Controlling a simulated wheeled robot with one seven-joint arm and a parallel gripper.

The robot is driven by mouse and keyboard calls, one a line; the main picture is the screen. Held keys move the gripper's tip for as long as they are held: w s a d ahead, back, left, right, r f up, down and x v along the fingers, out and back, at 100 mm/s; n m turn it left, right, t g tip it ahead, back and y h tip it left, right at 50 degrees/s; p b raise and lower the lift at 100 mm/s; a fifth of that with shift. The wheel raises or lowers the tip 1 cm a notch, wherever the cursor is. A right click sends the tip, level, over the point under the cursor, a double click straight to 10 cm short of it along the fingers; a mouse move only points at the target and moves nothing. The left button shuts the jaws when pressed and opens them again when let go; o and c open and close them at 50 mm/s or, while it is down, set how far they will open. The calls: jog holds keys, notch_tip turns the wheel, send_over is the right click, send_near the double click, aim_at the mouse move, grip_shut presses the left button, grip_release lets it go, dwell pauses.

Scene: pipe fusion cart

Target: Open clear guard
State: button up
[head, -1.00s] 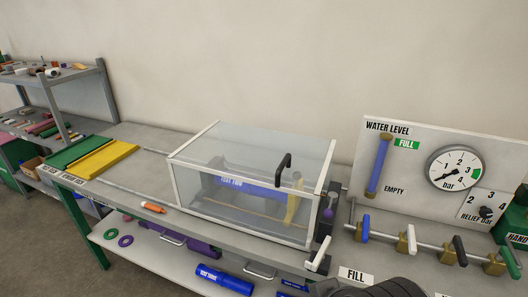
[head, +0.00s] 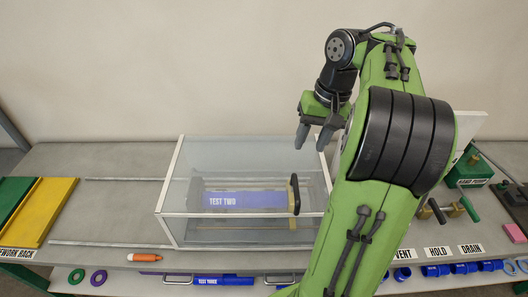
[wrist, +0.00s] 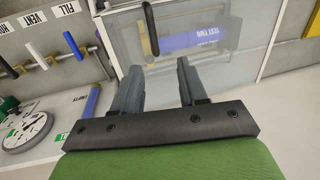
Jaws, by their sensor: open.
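The clear guard (head: 178,172) is a see-through box with white edges on the bench, and it looks closed. A blue pipe marked TEST TWO (head: 235,199) lies inside it. A black handle (head: 294,190) shows toward the guard's right side; the wrist view shows the handle (wrist: 150,28) beyond my fingertips, nearer the left finger. My gripper (head: 313,138) is open and empty, above the guard's back right part and apart from the handle. In the wrist view my gripper (wrist: 157,75) has both fingers spread with the clear panel beyond them.
My arm hides much of the bench right of the guard. In the wrist view a gauge (wrist: 27,132) and valve handles (wrist: 37,50) stand at left. A green and yellow rack (head: 45,212) is at far left. An orange tool (head: 145,257) lies at the front.

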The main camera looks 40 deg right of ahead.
jog(key=d, duration=0.1)
jog(key=b, duration=1.4)
send_near(297, 187)
jog(key=f, duration=0.5)
jog(key=a+f, duration=0.1)
jog(key=f, duration=0.2)
jog(key=shift+w+a+f, duration=0.15)
jog(key=shift+w, duration=0.25)
grip_shut()
